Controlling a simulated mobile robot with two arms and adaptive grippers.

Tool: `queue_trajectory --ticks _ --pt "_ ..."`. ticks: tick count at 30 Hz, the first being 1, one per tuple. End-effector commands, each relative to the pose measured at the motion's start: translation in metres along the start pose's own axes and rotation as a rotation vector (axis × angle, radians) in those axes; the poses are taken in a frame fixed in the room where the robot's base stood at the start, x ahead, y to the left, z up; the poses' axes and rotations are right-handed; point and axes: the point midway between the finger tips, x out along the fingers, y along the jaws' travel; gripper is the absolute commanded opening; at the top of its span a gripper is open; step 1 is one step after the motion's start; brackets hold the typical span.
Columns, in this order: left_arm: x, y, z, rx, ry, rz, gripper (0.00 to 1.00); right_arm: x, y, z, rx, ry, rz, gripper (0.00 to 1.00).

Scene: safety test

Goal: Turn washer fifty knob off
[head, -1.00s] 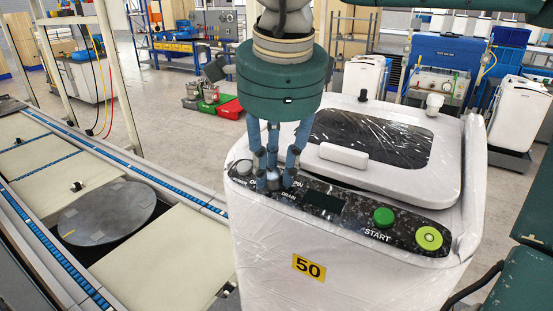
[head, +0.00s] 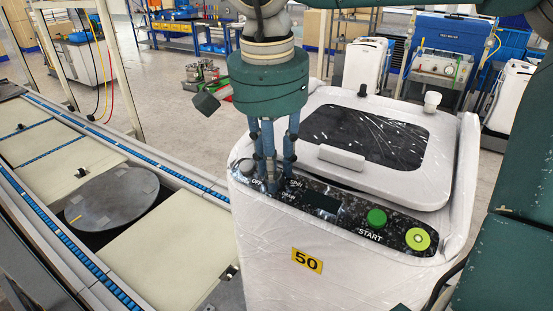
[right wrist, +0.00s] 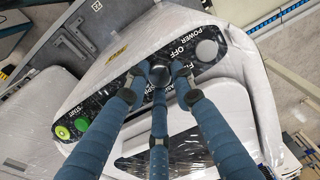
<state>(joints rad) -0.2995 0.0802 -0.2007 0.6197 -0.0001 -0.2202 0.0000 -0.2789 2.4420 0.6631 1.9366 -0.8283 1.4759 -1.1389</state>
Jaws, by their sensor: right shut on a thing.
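Washer 50 is a white machine (head: 345,275) wrapped in clear film, with a yellow "50" label (head: 307,260). In the right wrist view the dark knob (right wrist: 159,76) shows between the fingertips, next to the "OFF" lettering. The fingers partly hide the knob, and I cannot tell its exact setting. My left gripper is not in view.
A pale round POWER button (head: 246,166) sits just left of the knob. The green START button (head: 376,217) and a yellow-green button (head: 418,239) are further right. The lid handle (head: 341,157) is behind the panel. A conveyor (head: 150,255) runs along the left.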

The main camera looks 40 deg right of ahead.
Motion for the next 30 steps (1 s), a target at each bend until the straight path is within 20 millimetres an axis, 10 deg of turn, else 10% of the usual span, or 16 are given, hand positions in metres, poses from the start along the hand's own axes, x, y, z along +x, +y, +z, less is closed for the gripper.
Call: queue_trajectory --ticks 22,23,25,30 --pt "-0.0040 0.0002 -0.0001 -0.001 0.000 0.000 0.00 0.0040 0.0024 0.0033 -0.093 -0.009 0.031 0.00" --pt "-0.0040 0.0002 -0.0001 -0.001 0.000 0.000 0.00 0.0041 0.0025 0.0033 -0.093 -0.009 0.032 0.26" --pt "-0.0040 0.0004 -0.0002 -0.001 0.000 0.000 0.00 0.0041 0.0024 0.0030 -0.093 -0.008 0.031 0.40" --pt "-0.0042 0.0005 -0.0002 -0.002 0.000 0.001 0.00 0.0029 0.0018 0.0020 -0.091 -0.005 0.029 0.43"
